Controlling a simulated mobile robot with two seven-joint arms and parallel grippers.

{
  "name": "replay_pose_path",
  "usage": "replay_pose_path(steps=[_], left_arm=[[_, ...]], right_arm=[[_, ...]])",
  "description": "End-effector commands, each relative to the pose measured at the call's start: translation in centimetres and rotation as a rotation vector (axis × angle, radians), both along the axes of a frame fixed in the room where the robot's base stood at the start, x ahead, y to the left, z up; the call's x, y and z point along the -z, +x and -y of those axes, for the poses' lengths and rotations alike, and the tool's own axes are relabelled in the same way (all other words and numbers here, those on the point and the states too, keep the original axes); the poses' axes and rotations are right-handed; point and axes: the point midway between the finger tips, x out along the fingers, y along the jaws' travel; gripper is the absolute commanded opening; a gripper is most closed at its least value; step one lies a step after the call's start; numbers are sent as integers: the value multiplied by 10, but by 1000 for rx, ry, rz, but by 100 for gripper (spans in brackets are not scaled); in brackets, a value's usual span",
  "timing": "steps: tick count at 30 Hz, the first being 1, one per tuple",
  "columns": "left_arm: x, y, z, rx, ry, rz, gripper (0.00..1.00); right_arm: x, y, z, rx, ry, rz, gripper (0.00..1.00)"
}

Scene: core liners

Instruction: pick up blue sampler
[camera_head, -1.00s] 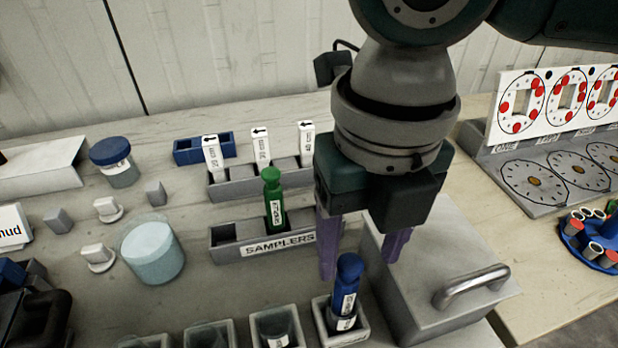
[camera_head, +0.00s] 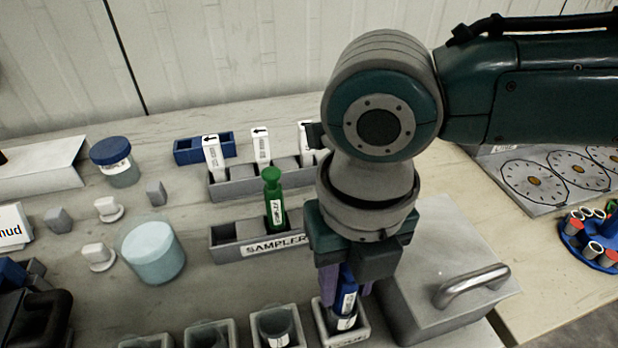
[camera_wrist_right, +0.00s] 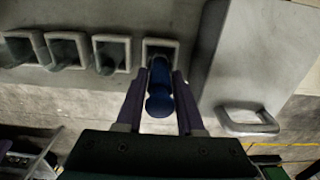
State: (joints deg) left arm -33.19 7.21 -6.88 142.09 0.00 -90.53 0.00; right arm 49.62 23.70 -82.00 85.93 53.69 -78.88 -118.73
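The blue sampler (camera_head: 346,300) stands upright in a square grey holder (camera_head: 359,333) at the front of the bench. My right gripper (camera_head: 345,285) is right above it, pointing down, with its purple fingers on either side of the sampler's upper part. In the right wrist view the blue sampler (camera_wrist_right: 160,92) lies between the two fingers of the right gripper (camera_wrist_right: 160,95). A narrow gap shows on each side, so the fingers are apart from it. The sampler's top is hidden by the gripper in the head view.
A grey box (camera_head: 440,255) with a metal handle stands close to the right of the gripper. A green sampler (camera_head: 273,200) stands in the SAMPLERS rack (camera_head: 228,250) behind. Several cup holders (camera_head: 272,318) line the front edge, left of the blue sampler.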

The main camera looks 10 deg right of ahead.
Motion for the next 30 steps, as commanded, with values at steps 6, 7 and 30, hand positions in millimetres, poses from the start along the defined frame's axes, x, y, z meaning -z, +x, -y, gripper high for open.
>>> replay_pose_path(steps=[6,7,30], left_arm=[[0,0,0,0,0,0,100],[0,0,0,-1,0,0,100],[-3,0,3,-7,-10,0,100]], right_arm=[[0,0,0,0,0,0,11],[0,0,0,0,0,0,8],[-16,1,0,0,2,3,0]])
